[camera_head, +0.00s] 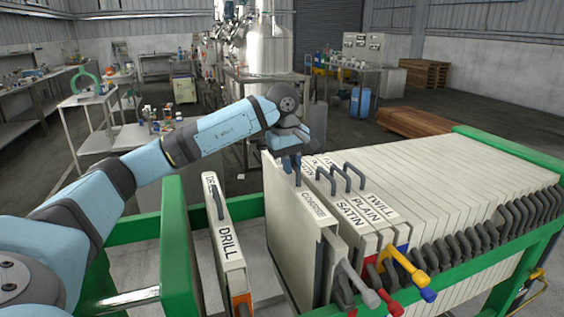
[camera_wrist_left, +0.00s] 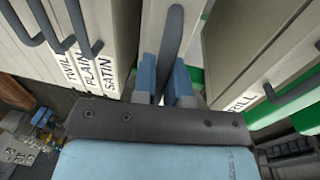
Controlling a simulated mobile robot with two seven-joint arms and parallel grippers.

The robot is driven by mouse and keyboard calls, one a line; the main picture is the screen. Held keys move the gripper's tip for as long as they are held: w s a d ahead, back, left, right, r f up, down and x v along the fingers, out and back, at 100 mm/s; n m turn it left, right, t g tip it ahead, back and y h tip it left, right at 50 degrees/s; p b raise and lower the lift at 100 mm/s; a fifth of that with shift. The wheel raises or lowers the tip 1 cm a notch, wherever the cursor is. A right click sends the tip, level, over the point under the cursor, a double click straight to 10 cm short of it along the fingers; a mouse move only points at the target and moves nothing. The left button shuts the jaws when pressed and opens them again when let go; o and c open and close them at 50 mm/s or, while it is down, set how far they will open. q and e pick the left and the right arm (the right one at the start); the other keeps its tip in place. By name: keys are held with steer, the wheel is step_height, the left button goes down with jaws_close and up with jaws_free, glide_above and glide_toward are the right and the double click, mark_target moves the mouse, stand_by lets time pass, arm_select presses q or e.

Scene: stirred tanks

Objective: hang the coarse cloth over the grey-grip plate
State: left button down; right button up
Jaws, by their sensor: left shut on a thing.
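The grey-grip plate (camera_head: 290,235) stands upright in the green press frame, with a grey knob (camera_head: 370,298) at its near end. I cannot make out a separate coarse cloth. My right gripper is not in view.
The DRILL plate (camera_head: 226,240) with an orange grip stands to the left, across a gap. Plates marked SATIN (camera_head: 350,213), PLAIN (camera_head: 368,208) and TWILL (camera_head: 381,202) stand close on the right, then a tight pack of plates (camera_head: 470,165). Green rails (camera_head: 174,245) bound the frame.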

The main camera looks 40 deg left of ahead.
arm_select(q)
steer(key=shift+w+d+r, duration=0.15)
steer(key=shift+w+d, duration=0.2)
steer(key=shift+w, duration=0.25)
steer(key=shift+w+d+p, duration=0.25)
steer(key=shift+w+p, duration=0.15)
steer(key=shift+w, duration=0.1)
steer(key=shift+f+b, duration=0.5)
steer(key=shift+f, duration=0.3)
steer(key=shift+f+b, duration=0.45)
steer(key=shift+f, duration=1.05)
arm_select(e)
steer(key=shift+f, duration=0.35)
arm_select(q)
steer(key=c, duration=1.1)
jaws_free()
